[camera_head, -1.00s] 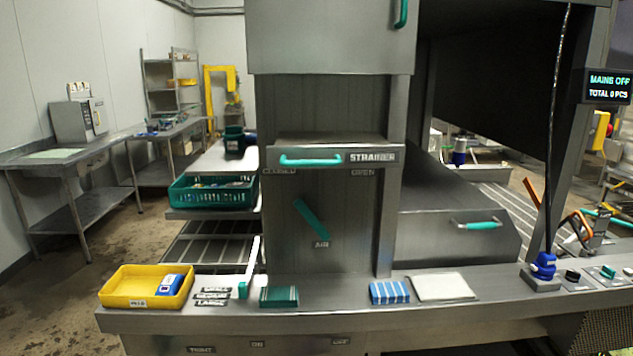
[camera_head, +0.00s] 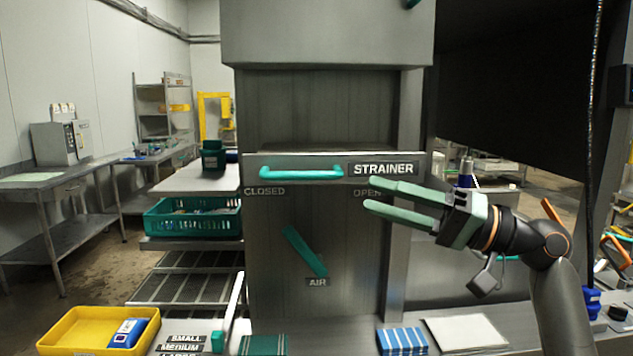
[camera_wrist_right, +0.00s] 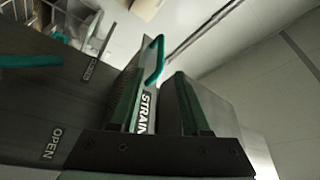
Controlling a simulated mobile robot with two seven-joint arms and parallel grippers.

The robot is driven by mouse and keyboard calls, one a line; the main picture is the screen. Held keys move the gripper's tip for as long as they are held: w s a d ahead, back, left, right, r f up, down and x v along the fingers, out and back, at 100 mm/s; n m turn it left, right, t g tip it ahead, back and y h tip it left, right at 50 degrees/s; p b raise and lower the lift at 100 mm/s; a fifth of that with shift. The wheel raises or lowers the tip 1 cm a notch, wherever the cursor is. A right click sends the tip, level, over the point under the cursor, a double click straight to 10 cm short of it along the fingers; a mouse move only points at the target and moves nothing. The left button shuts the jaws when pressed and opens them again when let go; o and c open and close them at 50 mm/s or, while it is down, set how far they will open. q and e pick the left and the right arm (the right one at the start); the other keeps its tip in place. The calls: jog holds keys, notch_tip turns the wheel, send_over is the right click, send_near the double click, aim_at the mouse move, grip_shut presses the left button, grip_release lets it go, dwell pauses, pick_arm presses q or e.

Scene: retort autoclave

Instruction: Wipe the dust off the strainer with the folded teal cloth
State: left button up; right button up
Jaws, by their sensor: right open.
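The strainer (camera_head: 335,169) is a grey steel drawer front with a teal bar handle (camera_head: 301,173) and a STRAINER label, set in the steel cabinet. It also shows in the right wrist view (camera_wrist_right: 147,110), between my fingers. A folded teal cloth (camera_head: 264,345) lies on the front ledge, cut off by the lower picture edge. My right gripper (camera_head: 368,194) is open and empty, in front of the cabinet just below the STRAINER label and right of the handle. In the wrist view its two fingers (camera_wrist_right: 153,98) stand apart. No dust can be made out. My left gripper is out of view.
A blue-striped cloth (camera_head: 402,341) and a white cloth (camera_head: 466,333) lie on the ledge right of the teal one. A yellow tray (camera_head: 70,335) stands at the left. A teal AIR lever (camera_head: 306,251) sits below the strainer. A teal basket (camera_head: 158,222) is behind left.

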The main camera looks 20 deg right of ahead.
aim_at(315, 179)
jog(key=p+x, duration=0.3)
jog(key=x, duration=0.8)
jog(key=shift+a+r, duration=0.1)
jog(key=shift+a, duration=0.05)
jog(key=shift+w+a, duration=0.35)
jog(key=shift+a, duration=0.1)
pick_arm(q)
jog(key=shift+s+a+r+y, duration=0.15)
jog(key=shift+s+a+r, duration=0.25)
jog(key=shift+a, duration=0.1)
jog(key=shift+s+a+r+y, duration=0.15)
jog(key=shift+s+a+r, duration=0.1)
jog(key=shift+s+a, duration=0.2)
pick_arm(e)
grip_shut()
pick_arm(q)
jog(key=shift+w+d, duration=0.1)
